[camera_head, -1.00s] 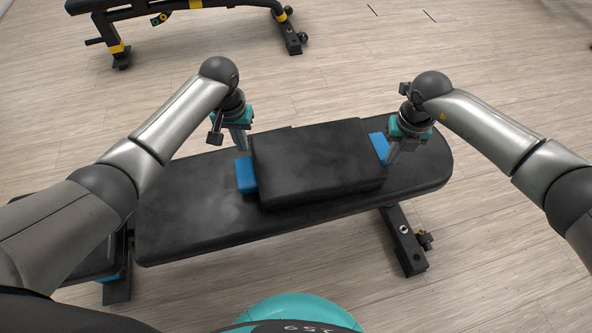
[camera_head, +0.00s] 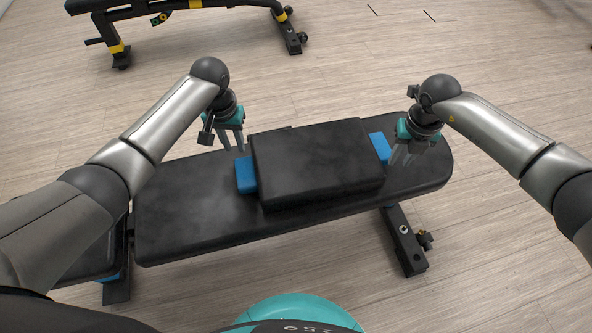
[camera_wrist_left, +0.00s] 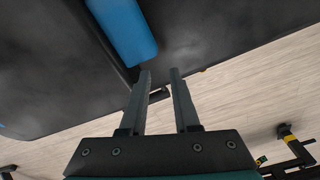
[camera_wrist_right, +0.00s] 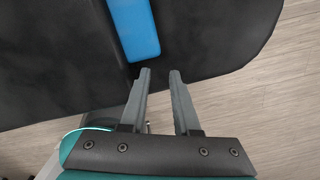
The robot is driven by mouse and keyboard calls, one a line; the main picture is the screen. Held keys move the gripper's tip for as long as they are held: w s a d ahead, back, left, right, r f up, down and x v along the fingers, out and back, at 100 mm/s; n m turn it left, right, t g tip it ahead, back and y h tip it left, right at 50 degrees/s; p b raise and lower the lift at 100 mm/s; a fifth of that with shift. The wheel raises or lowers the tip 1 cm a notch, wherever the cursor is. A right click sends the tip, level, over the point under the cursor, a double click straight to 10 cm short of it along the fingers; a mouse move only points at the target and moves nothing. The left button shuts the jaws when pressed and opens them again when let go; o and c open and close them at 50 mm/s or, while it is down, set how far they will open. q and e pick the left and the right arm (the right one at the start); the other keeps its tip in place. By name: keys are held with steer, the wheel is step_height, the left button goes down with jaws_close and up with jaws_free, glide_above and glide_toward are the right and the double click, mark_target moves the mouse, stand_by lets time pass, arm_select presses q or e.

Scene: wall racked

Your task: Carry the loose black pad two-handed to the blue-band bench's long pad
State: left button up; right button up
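The loose black pad (camera_head: 318,160) lies flat on the long black pad (camera_head: 185,205) of the bench in front of me. Blue blocks stick out at its left end (camera_head: 246,174) and right end (camera_head: 380,147). My left gripper (camera_head: 233,148) is open and empty, just left of the left blue block. In the left wrist view the fingers (camera_wrist_left: 160,72) stand apart, clear of the blue block (camera_wrist_left: 124,30). My right gripper (camera_head: 397,160) is open and empty, just right of the right blue block. In the right wrist view its fingers (camera_wrist_right: 160,72) are apart below the blue block (camera_wrist_right: 135,28).
A second bench with yellow bands (camera_head: 195,4) stands at the far upper left. The near bench's leg (camera_head: 404,240) reaches the floor at the right. The wooden floor (camera_head: 340,85) between the benches is clear.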

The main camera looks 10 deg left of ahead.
steer(key=shift+r, duration=0.15)
arm_select(q)
step_height(320, 180, up, 12)
steer(key=shift+s, duration=0.45)
arm_select(e)
step_height(320, 180, up, 12)
steer(key=shift+s, duration=0.45)
steer(key=shift+f, duration=0.2)
